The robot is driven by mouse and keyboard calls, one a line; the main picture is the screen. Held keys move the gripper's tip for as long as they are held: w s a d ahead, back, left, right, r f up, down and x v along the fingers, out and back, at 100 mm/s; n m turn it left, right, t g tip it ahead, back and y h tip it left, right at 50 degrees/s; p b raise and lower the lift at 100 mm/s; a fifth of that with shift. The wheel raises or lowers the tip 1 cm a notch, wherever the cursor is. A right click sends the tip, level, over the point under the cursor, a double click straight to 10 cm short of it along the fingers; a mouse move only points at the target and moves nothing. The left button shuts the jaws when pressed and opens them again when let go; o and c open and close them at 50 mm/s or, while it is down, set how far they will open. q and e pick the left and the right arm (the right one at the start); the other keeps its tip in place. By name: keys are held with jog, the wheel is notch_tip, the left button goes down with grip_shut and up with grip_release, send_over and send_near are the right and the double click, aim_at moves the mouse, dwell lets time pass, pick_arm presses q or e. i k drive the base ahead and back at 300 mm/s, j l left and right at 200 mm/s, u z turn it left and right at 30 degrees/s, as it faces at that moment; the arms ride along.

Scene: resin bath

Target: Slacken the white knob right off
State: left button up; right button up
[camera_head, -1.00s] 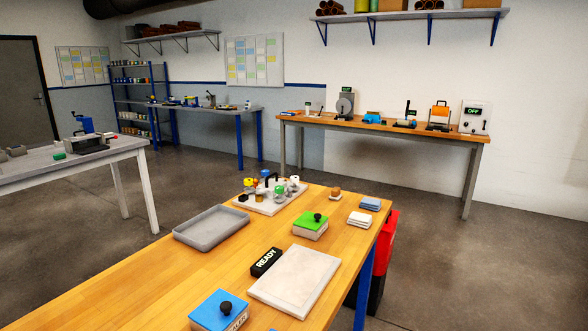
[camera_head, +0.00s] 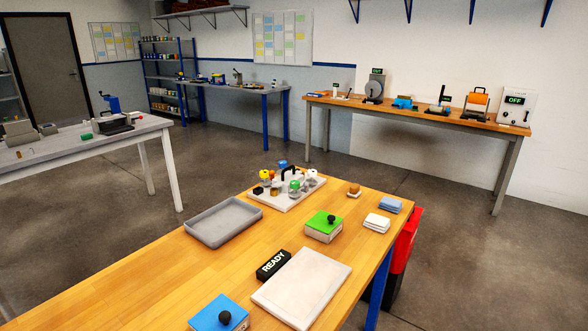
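A white board (camera_head: 287,192) on the near wooden bench carries a black handle (camera_head: 289,171) and several small coloured parts. Among them are a white knob-like part (camera_head: 312,177), a green one (camera_head: 295,187) and a yellow-topped one (camera_head: 265,176). They are too small to tell which is the white knob of the task, or how tight it is. Neither of my grippers is in view.
The bench's left part is bare.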

aim_at(311, 174)
jog(key=i+l+u, duration=0.45)
jog(key=l, duration=0.15)
jog(key=i+l+u, duration=0.15)
jog(key=l+u, duration=0.25)
jog(key=l, duration=0.25)
jog(key=i+l+u, duration=0.1)
jog(key=l+u, duration=0.35)
jog(key=l, duration=0.3)
jog(key=l+u, duration=0.4)
jog(key=l, duration=0.35)
jog(key=k+l+u, duration=0.1)
jog(key=l+u, duration=0.35)
jog(key=l, duration=0.35)
jog(key=k+l+u, duration=0.2)
jog(key=l+u, duration=0.2)
jog(key=l, duration=0.35)
jog(key=k+l+u, duration=0.3)
jog(key=l+u, duration=0.15)
jog(key=l, duration=0.2)
jog(key=k+l+u, duration=0.4)
jog(key=k+l, duration=0.05)
jog(key=l, duration=0.15)
